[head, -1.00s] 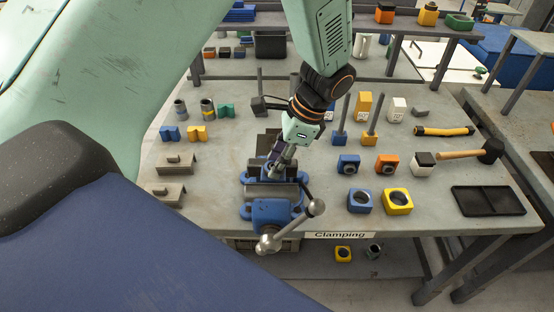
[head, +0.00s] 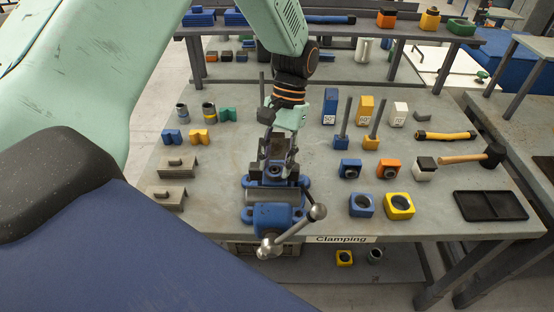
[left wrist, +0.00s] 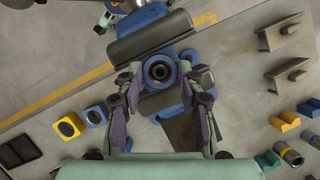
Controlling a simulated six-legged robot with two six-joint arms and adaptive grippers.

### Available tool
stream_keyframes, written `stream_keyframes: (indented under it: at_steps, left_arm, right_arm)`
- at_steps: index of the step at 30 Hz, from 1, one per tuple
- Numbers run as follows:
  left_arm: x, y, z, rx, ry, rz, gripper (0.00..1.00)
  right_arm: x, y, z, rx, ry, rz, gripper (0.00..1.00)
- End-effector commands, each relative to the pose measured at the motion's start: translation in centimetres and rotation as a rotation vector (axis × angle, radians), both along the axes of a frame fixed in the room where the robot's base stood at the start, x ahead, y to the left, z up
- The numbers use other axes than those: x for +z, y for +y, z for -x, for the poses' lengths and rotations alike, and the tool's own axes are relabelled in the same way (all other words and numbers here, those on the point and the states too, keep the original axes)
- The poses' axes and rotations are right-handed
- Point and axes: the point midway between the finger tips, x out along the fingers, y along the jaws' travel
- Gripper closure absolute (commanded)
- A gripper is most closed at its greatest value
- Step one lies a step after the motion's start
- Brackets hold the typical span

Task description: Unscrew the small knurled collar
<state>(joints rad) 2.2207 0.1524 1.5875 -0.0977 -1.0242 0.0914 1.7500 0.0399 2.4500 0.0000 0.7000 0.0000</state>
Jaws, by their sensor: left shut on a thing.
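The small knurled collar (left wrist: 159,70) shows in the left wrist view as a dark ring with an open bore, on a blue part. That part sits at the blue and grey vise (head: 270,215) at the front of the workbench. My left gripper (left wrist: 163,70) has one fingertip on either side of the collar and is shut on it. In the head view my left gripper (head: 277,168) points down at the vise; its fingers partly hide the collar there. The exact finger contact is hard to see. My right gripper is in no view.
The vise's ball-ended handle (head: 292,232) sticks out at the front. Blue and yellow ring blocks (head: 398,206), a mallet (head: 460,154) and a black tray (head: 490,206) lie to the right. Grey stepped blocks (head: 172,197) lie to the left. Bare bench shows between them.

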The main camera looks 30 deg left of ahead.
Motion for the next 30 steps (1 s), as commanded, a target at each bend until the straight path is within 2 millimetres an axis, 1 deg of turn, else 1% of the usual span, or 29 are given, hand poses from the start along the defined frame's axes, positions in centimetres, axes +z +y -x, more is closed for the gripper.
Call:
stream_keyframes:
  at_steps: [1, 6, 30]
  left_arm:
    - [-0.03, -0.03, 0.08, 0.000, 0.002, 0.000, 0.87]
    - [-0.03, -0.05, 0.06, -0.001, 0.002, 0.001, 1.00]
    - [0.87, -0.03, -0.01, -0.002, 0.000, 0.001, 1.00]
  right_arm:
    - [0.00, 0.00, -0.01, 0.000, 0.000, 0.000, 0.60]
    - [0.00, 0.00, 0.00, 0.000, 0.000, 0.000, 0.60]
    - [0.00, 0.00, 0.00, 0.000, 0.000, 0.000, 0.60]
